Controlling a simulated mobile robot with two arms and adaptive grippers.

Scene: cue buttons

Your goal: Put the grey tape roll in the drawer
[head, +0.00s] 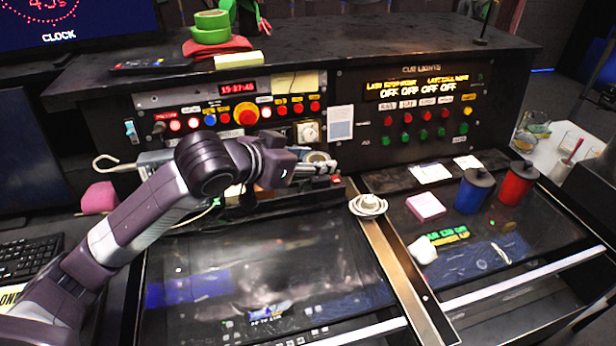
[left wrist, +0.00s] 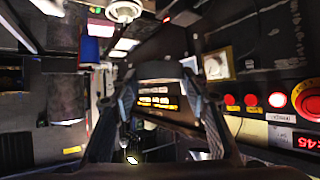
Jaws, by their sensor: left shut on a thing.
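My left gripper (head: 322,168) reaches in from the left over the back of the desk, in front of the button panel. It is shut on what looks like the grey tape roll (head: 318,157), whose rounded edge and tan inside show just behind the fingers. In the left wrist view the two fingers (left wrist: 157,88) stand on either side of a dark curved band, which seems to be the roll. I cannot pick out the drawer for certain; dark panels and a pale rail (head: 520,283) show at the desk's front. My right gripper is not in view.
Green tape rolls (head: 211,26) sit on the top shelf. The left glass panel (head: 260,270) is mostly clear.

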